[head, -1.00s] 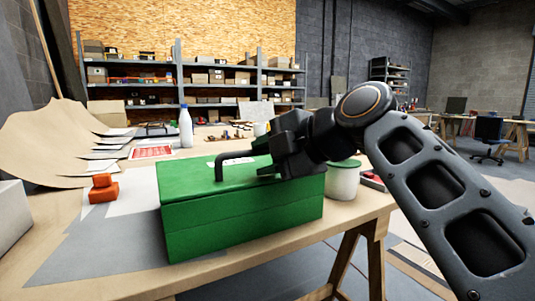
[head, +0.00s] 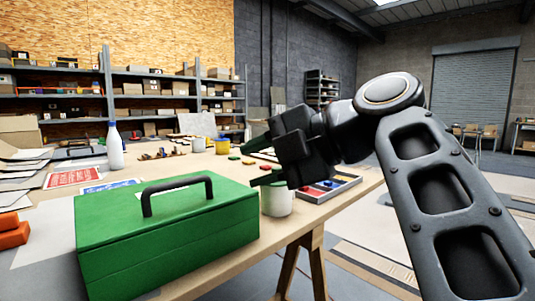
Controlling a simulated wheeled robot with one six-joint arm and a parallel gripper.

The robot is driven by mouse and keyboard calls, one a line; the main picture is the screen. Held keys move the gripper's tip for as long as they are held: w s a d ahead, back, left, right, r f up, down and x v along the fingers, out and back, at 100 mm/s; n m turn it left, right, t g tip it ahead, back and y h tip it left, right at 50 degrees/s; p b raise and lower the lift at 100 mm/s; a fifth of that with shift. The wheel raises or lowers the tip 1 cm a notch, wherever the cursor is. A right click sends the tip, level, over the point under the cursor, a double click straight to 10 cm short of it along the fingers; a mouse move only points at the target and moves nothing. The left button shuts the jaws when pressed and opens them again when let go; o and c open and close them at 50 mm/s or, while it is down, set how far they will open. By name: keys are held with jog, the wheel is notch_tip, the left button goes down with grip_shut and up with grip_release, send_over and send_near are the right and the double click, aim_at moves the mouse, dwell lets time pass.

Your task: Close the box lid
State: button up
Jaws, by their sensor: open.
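The green box (head: 170,245) stands on the near part of the wooden table in the head view. Its green lid (head: 150,205) lies flat on top, and a black handle (head: 177,190) stands up from it. No gap between lid and box shows. My gripper (head: 258,160) is open and empty, to the right of and above the box, apart from the handle. Its fingers point left, over the table beyond the box's right end.
A white pot (head: 276,200) stands just right of the box, partly below my gripper. A tray of coloured pieces (head: 328,187) lies near the table's right edge. A white bottle (head: 115,147) and orange blocks (head: 12,232) are on the left. The floor right of the table is fairly clear.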

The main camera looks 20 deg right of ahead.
jog(key=shift+s+d+r, duration=0.25)
jog(key=shift+s+d, duration=0.15)
jog(key=shift+s, duration=0.05)
dwell(0.3)
